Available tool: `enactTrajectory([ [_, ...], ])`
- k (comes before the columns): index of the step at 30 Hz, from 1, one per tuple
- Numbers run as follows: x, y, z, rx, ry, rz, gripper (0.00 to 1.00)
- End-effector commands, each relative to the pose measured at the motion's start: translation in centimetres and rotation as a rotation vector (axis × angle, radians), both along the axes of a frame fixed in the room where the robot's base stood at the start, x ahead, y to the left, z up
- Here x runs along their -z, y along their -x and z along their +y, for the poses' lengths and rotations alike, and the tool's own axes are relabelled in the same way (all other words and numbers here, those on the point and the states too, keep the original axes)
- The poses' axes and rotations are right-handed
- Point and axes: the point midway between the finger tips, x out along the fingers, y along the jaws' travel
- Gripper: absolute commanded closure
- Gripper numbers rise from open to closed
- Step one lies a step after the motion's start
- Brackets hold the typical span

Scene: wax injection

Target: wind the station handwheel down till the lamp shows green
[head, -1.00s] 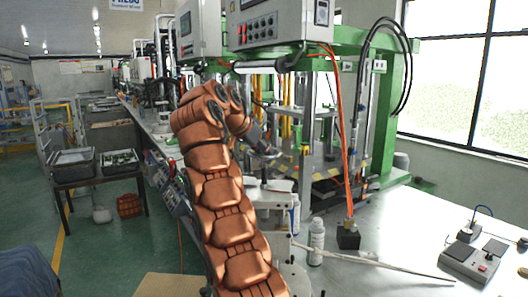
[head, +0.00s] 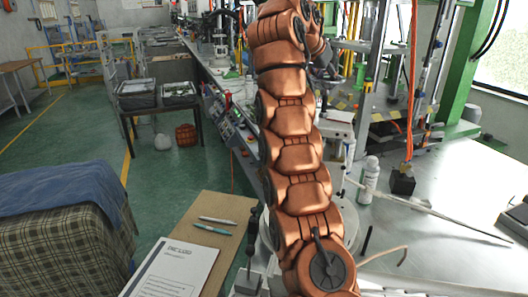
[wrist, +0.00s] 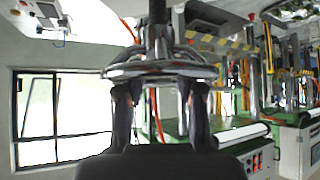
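In the wrist view a round chrome handwheel (wrist: 160,68) on a dark vertical shaft is straight in front of my gripper (wrist: 162,88). The two dark fingers stand well apart, one at each side of the wheel's hub, with their tips at its rim. Whether they press on the rim or only stand beside it I cannot tell. In the head view my copper arm hides most of the gripper and the handwheel. No lit lamp can be made out in either view.
A white bottle (head: 369,180) and a black block (head: 402,181) stand on the metal bench right of my arm. A cloth-covered block (head: 65,215) is at left.

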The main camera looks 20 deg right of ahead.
Motion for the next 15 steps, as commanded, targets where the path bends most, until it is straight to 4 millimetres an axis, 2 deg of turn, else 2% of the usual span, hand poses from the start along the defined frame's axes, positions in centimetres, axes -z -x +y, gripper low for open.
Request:
enactTrajectory([
  [1, 0.55, 0.11, -0.03, -0.034, -0.002, -0.004, 0.63],
  [8, 0.29, 0.05, 0.11, -0.227, -0.001, -0.003, 0.63],
  [15, 0.16, 0.02, 0.06, -0.33, -0.003, 0.0, 0.63],
])
